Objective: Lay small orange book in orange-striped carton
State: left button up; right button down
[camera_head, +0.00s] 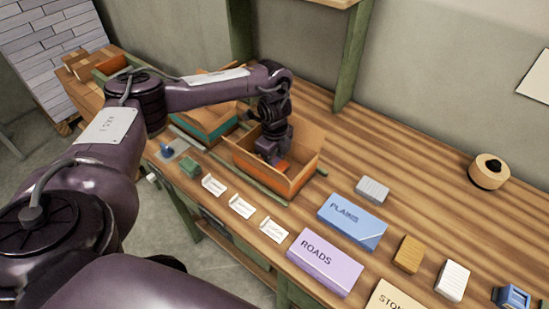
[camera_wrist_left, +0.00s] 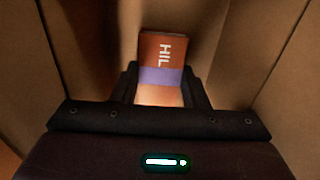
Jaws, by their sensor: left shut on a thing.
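The small orange book (camera_wrist_left: 163,50) shows in the left wrist view with "HIL" lettering and a purple band. My left gripper (camera_wrist_left: 160,92) is shut on it, with a dark finger on either side. In the head view the left gripper (camera_head: 273,157) reaches down inside the orange-striped carton (camera_head: 292,186), and a bit of the orange book (camera_head: 281,166) shows below it. Brown carton walls surround the book in the wrist view. Whether the book touches the carton floor I cannot tell. My right gripper is not in view.
A teal-striped carton (camera_head: 222,133) stands just left of the orange-striped one. Blue "PLAINS" (camera_head: 352,221) and purple "ROADS" (camera_head: 325,262) books lie to the right, with smaller blocks beyond. Several white cards (camera_head: 242,207) line the front edge. The back right of the table is mostly clear.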

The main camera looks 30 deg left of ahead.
pick_arm(q)
jog(key=shift+f, duration=0.5)
jog(key=o, duration=1.1)
jog(key=shift+o, duration=0.2)
notch_tip(320, 180, up, 17)
jog(key=p, duration=1.2)
jog(key=shift+p, duration=0.4)
